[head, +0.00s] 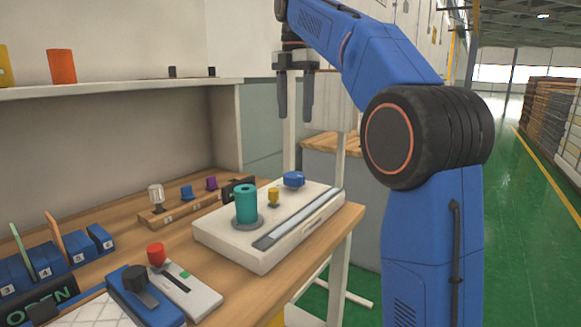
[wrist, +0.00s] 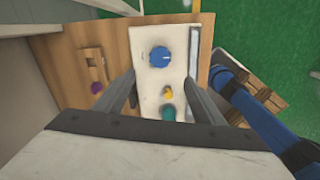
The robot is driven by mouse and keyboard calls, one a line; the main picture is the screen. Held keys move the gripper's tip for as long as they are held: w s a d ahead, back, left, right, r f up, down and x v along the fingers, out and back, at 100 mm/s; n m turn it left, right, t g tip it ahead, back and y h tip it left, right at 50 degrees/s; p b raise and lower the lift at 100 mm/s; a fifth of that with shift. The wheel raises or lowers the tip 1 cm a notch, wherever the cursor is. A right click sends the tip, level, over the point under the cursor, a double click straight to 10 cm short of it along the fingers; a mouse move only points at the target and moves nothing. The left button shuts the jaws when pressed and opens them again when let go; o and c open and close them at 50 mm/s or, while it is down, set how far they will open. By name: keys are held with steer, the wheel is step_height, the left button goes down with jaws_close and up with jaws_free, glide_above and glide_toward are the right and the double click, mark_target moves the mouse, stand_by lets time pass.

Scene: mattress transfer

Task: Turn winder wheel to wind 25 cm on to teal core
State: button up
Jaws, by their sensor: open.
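The winder is a white box (head: 219,238) on the wooden bench, with a teal core (head: 246,203) standing upright on a grey disc. A blue wheel (head: 293,180) sits at its far end, and a small yellow knob (head: 273,196) lies between core and wheel. A dark strip runs along the box's right side. My gripper (head: 295,115) is open, empty and pointing down, well above the bench near the wheel end. In the wrist view the blue wheel (wrist: 161,57) shows ahead between the fingers, with its pale mark; the teal core (wrist: 168,112) is partly hidden by my gripper.
A wooden block with several coloured pieces (head: 176,212) stands left of the winder. A red-knobbed device (head: 185,287), a blue device (head: 142,298) and numbered blue holders (head: 55,262) are nearer left. A shelf (head: 130,85) with an orange cylinder (head: 61,66) runs above the bench.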

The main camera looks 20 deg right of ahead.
mark_target(294, 174)
step_height(294, 174, down, 17)
steer(key=shift+f, duration=0.1)
stand_by(0.6)
steer(key=c, duration=1.1)
